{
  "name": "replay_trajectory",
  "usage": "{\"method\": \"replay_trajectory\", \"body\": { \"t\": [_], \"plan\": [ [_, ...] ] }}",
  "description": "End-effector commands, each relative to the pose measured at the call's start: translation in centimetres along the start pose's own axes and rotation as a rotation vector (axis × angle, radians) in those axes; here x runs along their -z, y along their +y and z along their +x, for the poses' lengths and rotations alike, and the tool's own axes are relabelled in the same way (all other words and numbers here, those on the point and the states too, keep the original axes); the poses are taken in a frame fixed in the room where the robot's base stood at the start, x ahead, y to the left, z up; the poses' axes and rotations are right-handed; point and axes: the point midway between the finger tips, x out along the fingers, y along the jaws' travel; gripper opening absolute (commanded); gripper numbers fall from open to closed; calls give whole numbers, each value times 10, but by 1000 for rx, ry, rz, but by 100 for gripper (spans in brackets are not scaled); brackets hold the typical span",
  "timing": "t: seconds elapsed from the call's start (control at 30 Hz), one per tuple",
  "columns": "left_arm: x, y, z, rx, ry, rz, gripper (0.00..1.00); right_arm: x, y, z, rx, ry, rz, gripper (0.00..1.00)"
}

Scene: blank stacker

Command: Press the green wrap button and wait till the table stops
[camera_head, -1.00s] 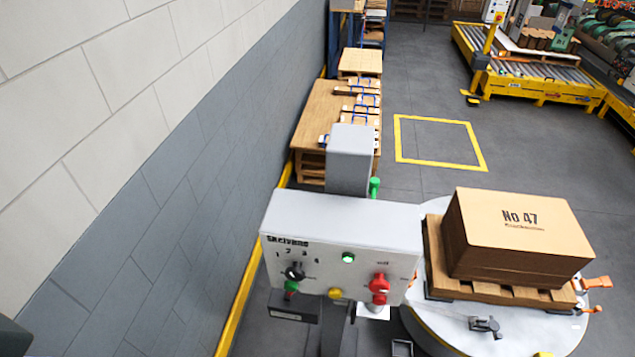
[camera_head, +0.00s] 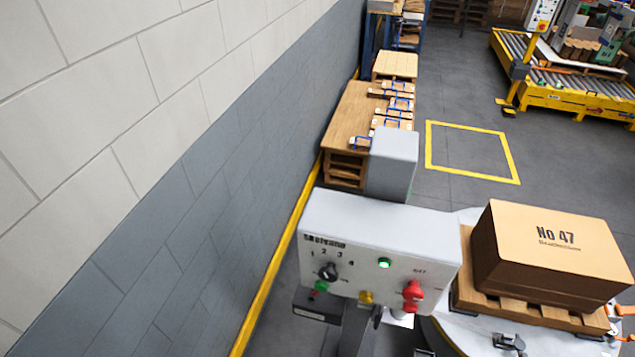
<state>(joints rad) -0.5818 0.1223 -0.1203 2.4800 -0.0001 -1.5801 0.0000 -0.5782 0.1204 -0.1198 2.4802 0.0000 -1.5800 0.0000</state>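A grey control box (camera_head: 440,240) stands on a post in the lower middle. On its front are a lit green round button or lamp (camera_head: 384,262), a black selector knob (camera_head: 328,271), a smaller green button (camera_head: 321,287), a yellow button (camera_head: 366,297) and a red knob (camera_head: 413,291). The small labels are too blurred to tell which green one is marked wrap. The pale round turntable (camera_head: 462,334) is at lower right. It carries a wooden pallet (camera_head: 468,290) with a brown carton (camera_head: 550,237) marked No 47.
A block wall (camera_head: 150,150) with a yellow floor rail (camera_head: 268,288) runs along the left. Behind the control box is a wooden table (camera_head: 350,115) with several blue-handled tools. A yellow-outlined floor square (camera_head: 470,152) is empty. A roller conveyor (camera_head: 560,85) stands at back right.

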Motion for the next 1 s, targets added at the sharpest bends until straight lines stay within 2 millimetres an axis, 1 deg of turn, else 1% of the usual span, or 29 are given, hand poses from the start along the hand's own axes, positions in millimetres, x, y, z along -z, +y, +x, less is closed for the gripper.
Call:
{"method": "replay_trajectory", "body": {
  "t": [0.33,0.37,1.0],
  "plan": [
    [1,0,0,0,2,0,47,-2,-1,0,1,-5,0,79],
    [1,0,0,0,2,-1,47,-2,-1,0,1,-5,0,78],
    [1,0,0,-2,3,-3,47,-1,0,0,1,-4,0,6]
  ]
}}
